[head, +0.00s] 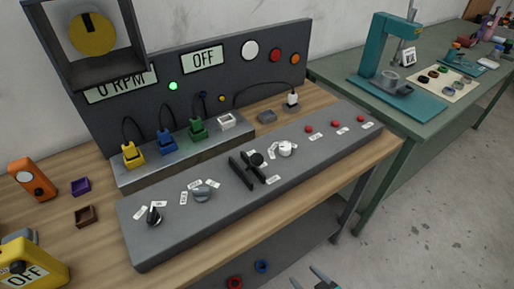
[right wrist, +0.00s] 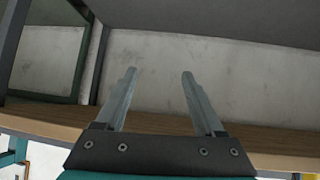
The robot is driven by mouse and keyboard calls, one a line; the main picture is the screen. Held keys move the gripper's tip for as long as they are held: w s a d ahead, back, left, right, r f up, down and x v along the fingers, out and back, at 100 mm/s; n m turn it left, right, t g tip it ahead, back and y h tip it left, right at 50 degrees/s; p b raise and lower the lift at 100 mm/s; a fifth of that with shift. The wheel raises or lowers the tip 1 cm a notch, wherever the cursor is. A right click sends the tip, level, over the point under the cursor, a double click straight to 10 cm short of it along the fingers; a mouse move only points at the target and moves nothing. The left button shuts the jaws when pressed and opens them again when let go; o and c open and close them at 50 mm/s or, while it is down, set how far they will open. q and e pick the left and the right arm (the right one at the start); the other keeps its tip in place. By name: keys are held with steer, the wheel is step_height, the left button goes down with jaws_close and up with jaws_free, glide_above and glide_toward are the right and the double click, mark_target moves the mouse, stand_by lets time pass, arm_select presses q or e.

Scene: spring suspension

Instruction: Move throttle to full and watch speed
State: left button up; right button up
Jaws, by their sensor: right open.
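The throttle looks like the black lever with a round knob (head: 256,159) in a dark slot on the grey control panel (head: 225,222). The knob sits towards the far right part of the slot assembly; its exact setting is hard to read. The speed display (head: 120,86) on the dark back panel reads 0 RPM, its top partly covered by the housing. My right gripper (head: 318,279) is at the bottom edge of the head view, below and in front of the panel, apart from the lever. The right wrist view shows its two fingers (right wrist: 158,80) apart with nothing between them. My left gripper is not in view.
An OFF display (head: 203,58) and a lit green lamp (head: 173,86) are on the back panel. Knobs and red buttons flank the lever. The bench's wooden front edge (right wrist: 270,140) lies close to my right gripper. A green table (head: 345,75) stands to the right.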

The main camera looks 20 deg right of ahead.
steer(key=w+r+t+y+p, duration=0.15)
steer(key=w+r+t, duration=0.3)
steer(key=r, duration=0.85)
steer(key=n+t+y+p, duration=0.1)
steer(key=t+y+p, duration=0.1)
steer(key=t+p, duration=0.1)
glide_toward(260, 162)
steer(key=x, duration=1.1)
steer(key=shift+b, duration=0.35)
jaws_close()
